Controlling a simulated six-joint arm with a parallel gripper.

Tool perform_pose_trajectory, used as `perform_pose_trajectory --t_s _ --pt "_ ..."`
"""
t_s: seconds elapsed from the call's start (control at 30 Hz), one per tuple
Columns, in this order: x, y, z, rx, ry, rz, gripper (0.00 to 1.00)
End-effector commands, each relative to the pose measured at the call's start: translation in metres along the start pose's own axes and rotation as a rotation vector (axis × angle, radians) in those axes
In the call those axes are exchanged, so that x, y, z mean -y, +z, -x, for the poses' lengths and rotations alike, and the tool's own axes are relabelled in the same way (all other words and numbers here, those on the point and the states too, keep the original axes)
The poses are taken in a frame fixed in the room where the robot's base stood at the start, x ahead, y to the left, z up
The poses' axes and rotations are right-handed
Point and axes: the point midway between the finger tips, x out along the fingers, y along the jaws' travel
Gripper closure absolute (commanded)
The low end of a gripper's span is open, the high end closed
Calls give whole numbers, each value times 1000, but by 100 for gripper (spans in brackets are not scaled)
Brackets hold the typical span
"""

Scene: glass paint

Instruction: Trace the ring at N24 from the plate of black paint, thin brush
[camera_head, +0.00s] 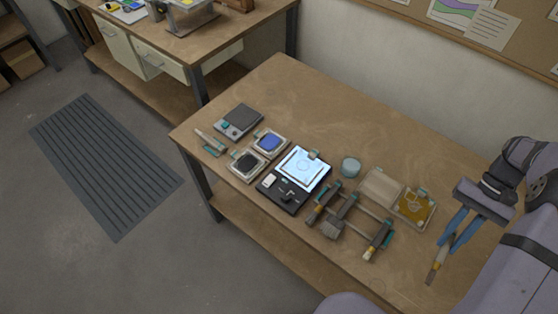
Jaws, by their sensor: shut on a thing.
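My gripper (445,246) is at the right, over the table's front right part, with its blue fingers shut on a brush (436,268). The plate of black paint (247,163) lies at the left of the work area, far from my gripper. The lit glass panel (303,168) sits right of it, with faint ring outlines on it. The label N24 is too small to read.
A plate of blue paint (269,141) lies behind the black one. A rack (373,209) with several brushes stands at the front. A glass cup (350,166), an amber plate (415,206) and a grey device (239,122) are on the table (300,90). The table's back is clear.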

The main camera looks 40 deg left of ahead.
Motion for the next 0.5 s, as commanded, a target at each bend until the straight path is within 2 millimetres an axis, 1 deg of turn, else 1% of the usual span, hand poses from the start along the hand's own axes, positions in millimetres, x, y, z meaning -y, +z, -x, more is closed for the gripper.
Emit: perform_pose_trajectory --t_s 0.13,0.27,0.37,0.47,0.5 --pt "4 -1 -1 -4 1 7 100" --pt "20 -4 -3 -21 1 32 100" --pt "43 -8 -7 -46 1 71 100" --pt "76 -12 -11 -84 -4 129 100" --pt "91 -14 -13 -103 -6 156 100"
